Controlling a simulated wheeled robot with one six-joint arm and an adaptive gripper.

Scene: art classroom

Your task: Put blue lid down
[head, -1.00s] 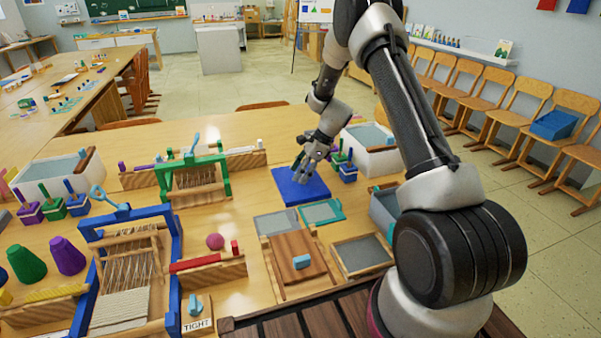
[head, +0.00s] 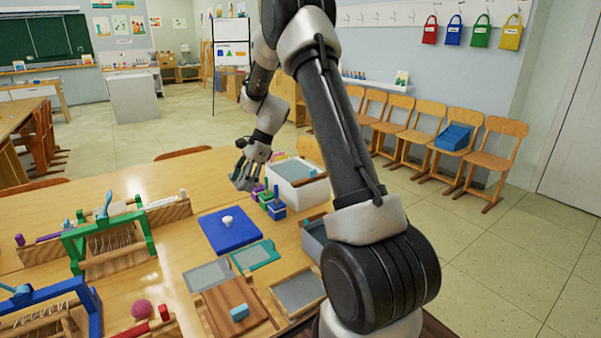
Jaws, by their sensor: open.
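The blue lid (head: 230,236) lies flat on the wooden table, with a pale round knob (head: 227,221) standing up from its top. My gripper (head: 243,183) is open and empty. It appears above and behind the lid, a little to the right, clear of the knob. What lies directly under the lid cannot be seen.
Small stamp-like blocks (head: 271,204) stand right of the lid, before a white bin (head: 299,192). A teal-framed screen (head: 255,256), a grey screen (head: 208,275) and a wooden board (head: 236,308) lie in front. A green loom (head: 108,241) stands left. The table behind is bare.

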